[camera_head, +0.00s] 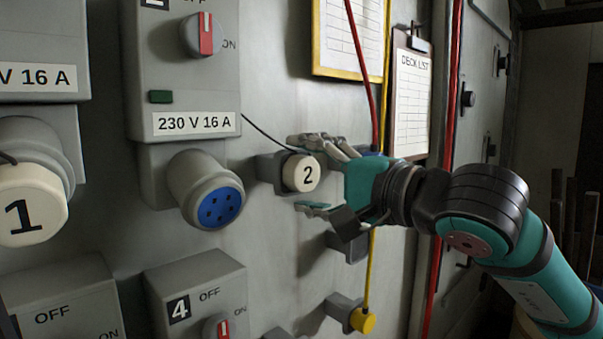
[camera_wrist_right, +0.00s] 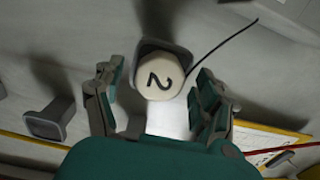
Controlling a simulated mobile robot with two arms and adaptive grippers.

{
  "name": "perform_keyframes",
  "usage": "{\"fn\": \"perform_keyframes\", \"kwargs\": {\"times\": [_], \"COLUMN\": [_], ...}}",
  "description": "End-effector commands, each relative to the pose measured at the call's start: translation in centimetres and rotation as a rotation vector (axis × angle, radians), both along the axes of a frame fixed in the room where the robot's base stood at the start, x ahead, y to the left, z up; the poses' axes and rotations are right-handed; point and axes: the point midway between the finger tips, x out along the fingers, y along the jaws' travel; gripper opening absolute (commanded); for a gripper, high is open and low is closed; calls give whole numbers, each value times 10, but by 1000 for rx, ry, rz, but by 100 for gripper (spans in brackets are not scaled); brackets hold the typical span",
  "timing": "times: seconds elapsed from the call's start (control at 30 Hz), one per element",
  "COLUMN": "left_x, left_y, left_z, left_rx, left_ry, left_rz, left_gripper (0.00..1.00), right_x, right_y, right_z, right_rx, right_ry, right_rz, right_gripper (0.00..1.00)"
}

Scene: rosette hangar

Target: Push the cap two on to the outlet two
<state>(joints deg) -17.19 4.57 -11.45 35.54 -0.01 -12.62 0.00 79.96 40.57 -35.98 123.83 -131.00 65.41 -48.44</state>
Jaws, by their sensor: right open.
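The cream cap marked 2 (camera_head: 302,174) sits at a grey wall holder (camera_head: 268,172), to the right of the outlet with a blue socket face (camera_head: 221,207) under the 230 V 16 A label. A thin black cord runs from the cap up to the left. My right gripper (camera_head: 303,172) is open, with its fingers above and below the cap. In the right wrist view the cap (camera_wrist_right: 160,77) lies between the spread fingers, with gaps on both sides. My left gripper is not in view.
A cap marked 1 (camera_head: 32,205) covers the outlet at far left. A switch box marked 4 (camera_head: 197,290) is below. Another grey holder (camera_head: 346,243) and a yellow cap (camera_head: 362,321) are below my gripper. A clipboard (camera_head: 409,100) and red hoses hang right.

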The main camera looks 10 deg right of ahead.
Motion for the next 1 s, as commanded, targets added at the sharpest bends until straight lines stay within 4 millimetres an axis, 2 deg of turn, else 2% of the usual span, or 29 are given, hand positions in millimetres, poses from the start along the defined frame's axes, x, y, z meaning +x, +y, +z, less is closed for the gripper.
{"fn": "perform_keyframes", "kwargs": {"times": [0.77, 1.0], "left_x": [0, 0], "left_y": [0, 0], "left_z": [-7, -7], "left_rx": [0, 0], "left_ry": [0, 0], "left_rz": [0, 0], "left_gripper": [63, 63], "right_x": [0, 0], "right_y": [0, 0], "right_z": [0, 0], "right_rx": [0, 0], "right_ry": [0, 0], "right_rz": [0, 0], "right_gripper": [73, 44]}}
